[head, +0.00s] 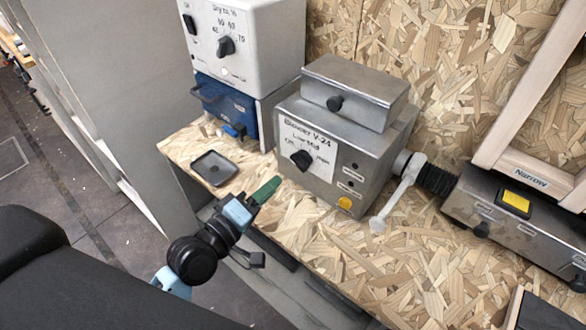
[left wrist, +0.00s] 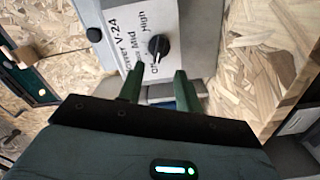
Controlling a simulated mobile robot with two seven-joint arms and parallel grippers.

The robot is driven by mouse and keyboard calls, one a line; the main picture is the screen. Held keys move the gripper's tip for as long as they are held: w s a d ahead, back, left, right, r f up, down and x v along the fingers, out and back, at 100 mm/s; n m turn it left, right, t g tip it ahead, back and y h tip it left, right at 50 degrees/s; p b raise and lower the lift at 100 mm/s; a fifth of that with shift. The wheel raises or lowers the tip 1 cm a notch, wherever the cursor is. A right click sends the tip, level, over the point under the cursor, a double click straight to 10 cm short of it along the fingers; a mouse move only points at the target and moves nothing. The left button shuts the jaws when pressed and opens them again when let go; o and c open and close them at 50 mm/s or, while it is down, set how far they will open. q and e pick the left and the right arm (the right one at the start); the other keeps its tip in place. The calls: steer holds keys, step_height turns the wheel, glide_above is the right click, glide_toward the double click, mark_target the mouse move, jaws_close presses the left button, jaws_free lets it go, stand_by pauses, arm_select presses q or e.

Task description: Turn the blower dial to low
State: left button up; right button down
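The grey blower box (head: 345,145), labelled Blower V-24, stands on the chipboard shelf. Its black dial (head: 301,159) is on the labelled front plate, with Off, Low, Mid and High around it. In the left wrist view the dial (left wrist: 159,47) shows beyond the fingertips, and its white mark appears to point towards Off. My left gripper (head: 266,190) has green fingers and is just in front and lower left of the dial, apart from it. In the left wrist view its fingers (left wrist: 157,80) stand apart with nothing between them. My right gripper is not in view.
A white unit (head: 265,45) with its own dial sits above a blue drawer (head: 225,103) at left. A small dark tray (head: 214,168) lies on the shelf (head: 310,235). A light grey lever (head: 402,190) projects at the blower's right, beside a black hose (head: 436,180).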

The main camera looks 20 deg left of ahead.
mark_target(296, 165)
arm_select(q)
steer(key=shift+p+x, duration=0.3)
steer(key=shift+x, duration=3.6)
steer(key=shift+c, duration=0.3)
jaws_close()
